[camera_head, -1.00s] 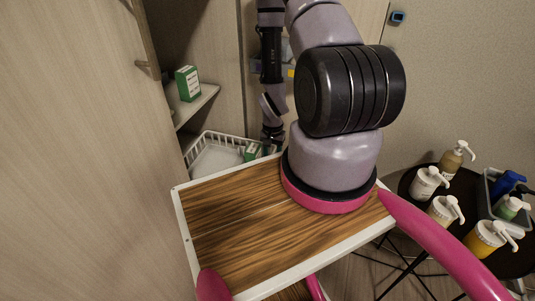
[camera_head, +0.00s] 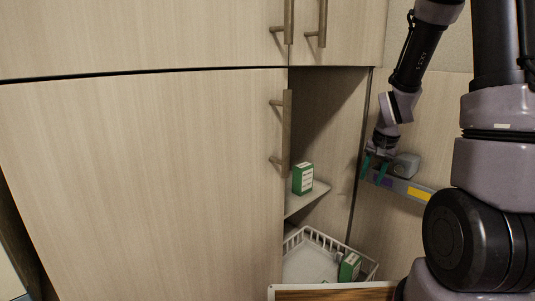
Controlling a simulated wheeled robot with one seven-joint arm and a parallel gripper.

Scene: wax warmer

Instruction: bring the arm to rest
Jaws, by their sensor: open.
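My gripper (camera_head: 374,168) shows at the right of centre in the head view, at the end of my arm, which hangs down from the upper right. Its two dark green fingers point down and stand apart with a gap between them. I see nothing held in the gap.
A tall wooden cabinet (camera_head: 150,180) with bar handles fills the left. A green and white box (camera_head: 303,178) stands on a shelf (camera_head: 304,200) in the open compartment. A white wire basket (camera_head: 310,262) below holds another green box (camera_head: 349,267).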

